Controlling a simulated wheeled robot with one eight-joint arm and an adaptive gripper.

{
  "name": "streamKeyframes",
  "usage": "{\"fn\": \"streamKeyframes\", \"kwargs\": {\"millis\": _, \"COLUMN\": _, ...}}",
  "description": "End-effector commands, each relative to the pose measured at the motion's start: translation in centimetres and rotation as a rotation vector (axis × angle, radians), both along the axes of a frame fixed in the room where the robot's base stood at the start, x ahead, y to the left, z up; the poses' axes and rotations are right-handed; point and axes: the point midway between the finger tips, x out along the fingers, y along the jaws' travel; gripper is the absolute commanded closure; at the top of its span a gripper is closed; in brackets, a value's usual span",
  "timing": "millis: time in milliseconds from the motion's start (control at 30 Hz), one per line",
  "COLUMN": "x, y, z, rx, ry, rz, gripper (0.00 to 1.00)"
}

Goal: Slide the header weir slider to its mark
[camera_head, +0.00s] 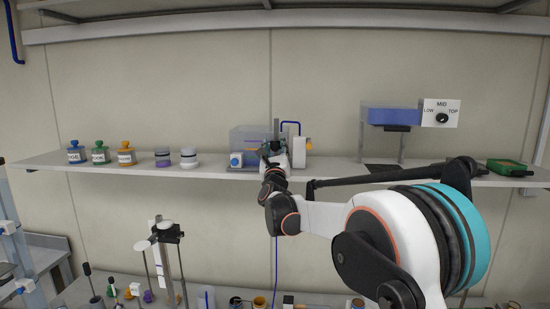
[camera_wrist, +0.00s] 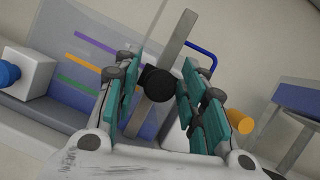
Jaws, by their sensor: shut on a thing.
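The header weir slider shows as a grey upright bar (camera_wrist: 176,38) with a black knob (camera_wrist: 160,84) in the wrist view, tilted in the picture. It stands at the front of a translucent tank (camera_head: 245,136) on the shelf. My gripper (camera_wrist: 158,98) is shut on the black knob, with teal finger pads on either side. In the head view my gripper (camera_head: 273,150) is in front of the tank and hides most of the slider. Purple (camera_wrist: 93,42), green (camera_wrist: 81,65) and orange (camera_wrist: 78,86) lines mark the tank left of the slider.
A blue knob (camera_head: 236,160) on a white block is left of my gripper; a white unit with an orange end (camera_head: 299,150) is right. Several capped jars (camera_head: 124,153) stand left on the shelf (camera_head: 215,173). A blue stand (camera_head: 388,115) with a MID dial sign (camera_head: 440,112) is right.

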Motion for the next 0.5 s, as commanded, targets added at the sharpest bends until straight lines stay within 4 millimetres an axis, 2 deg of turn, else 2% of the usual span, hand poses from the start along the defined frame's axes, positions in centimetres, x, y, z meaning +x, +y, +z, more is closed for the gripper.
{"fn": "streamKeyframes", "kwargs": {"millis": 100, "x": 0.01, "y": -0.01, "z": 0.76, "rx": -0.003, "ry": 0.000, "rz": -0.001, "gripper": 1.00}}
{"fn": "streamKeyframes", "kwargs": {"millis": 333, "x": -0.01, "y": 0.00, "z": 0.69, "rx": -0.003, "ry": -0.001, "rz": -0.001, "gripper": 1.00}}
{"fn": "streamKeyframes", "kwargs": {"millis": 367, "x": -0.01, "y": 0.00, "z": 0.69, "rx": -0.003, "ry": -0.001, "rz": -0.001, "gripper": 0.60}}
{"fn": "streamKeyframes", "kwargs": {"millis": 400, "x": 0.00, "y": 0.00, "z": 0.68, "rx": -0.003, "ry": 0.000, "rz": -0.001, "gripper": 0.54}}
{"fn": "streamKeyframes", "kwargs": {"millis": 500, "x": 0.00, "y": -0.01, "z": 0.67, "rx": -0.003, "ry": 0.000, "rz": -0.001, "gripper": 0.54}}
